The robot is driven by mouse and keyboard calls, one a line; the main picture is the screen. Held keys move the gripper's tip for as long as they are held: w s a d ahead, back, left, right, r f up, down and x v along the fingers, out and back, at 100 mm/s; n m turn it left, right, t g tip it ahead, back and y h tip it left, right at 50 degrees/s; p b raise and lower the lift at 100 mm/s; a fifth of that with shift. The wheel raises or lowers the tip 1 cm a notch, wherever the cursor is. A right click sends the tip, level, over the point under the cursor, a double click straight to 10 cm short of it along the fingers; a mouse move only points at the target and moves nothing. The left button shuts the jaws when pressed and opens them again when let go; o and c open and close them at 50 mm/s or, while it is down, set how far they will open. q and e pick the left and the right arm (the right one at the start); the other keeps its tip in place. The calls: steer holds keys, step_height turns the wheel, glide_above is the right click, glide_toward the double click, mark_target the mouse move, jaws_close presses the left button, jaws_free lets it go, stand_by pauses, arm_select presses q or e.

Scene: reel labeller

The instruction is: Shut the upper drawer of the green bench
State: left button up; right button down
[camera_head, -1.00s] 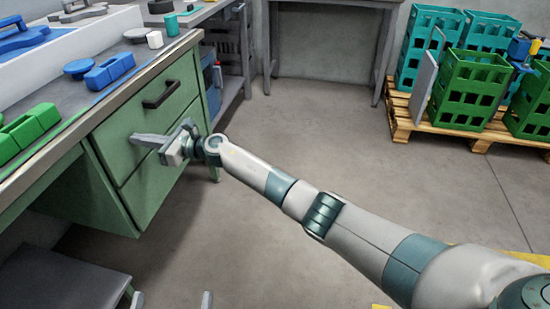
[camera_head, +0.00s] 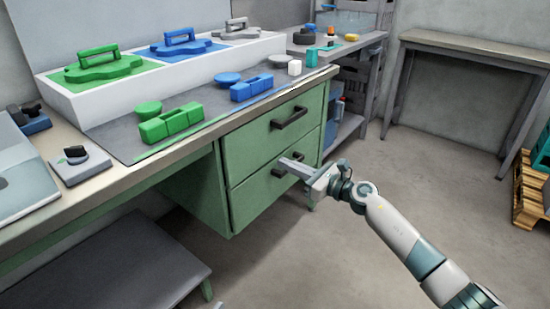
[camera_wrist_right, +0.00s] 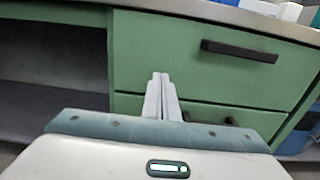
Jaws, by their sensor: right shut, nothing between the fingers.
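The green bench (camera_head: 205,190) has an upper drawer (camera_head: 247,143) with a dark bar handle (camera_head: 289,117). The upper drawer front looks flush with the lower drawer front (camera_head: 250,197), with only a thin seam between them. In the right wrist view the upper drawer (camera_wrist_right: 150,50) and its handle (camera_wrist_right: 240,51) show clear of the fingers. My right gripper (camera_head: 292,166) is shut and empty, in front of the drawers and below the upper handle. It partly covers the lower handle (camera_head: 280,173). Contact with a drawer front cannot be told. My left gripper is not in view.
The bench top carries green and blue blocks (camera_head: 170,123), a white tray (camera_head: 85,103) and a small device (camera_head: 80,165). A grey stool or low bench (camera_head: 140,275) stands at lower left. A grey table (camera_head: 470,50) stands behind.

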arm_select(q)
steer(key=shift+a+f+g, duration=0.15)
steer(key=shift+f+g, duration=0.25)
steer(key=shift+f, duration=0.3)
arm_select(e)
steer(key=shift+v, duration=1.95)
steer(key=shift+s, duration=0.1)
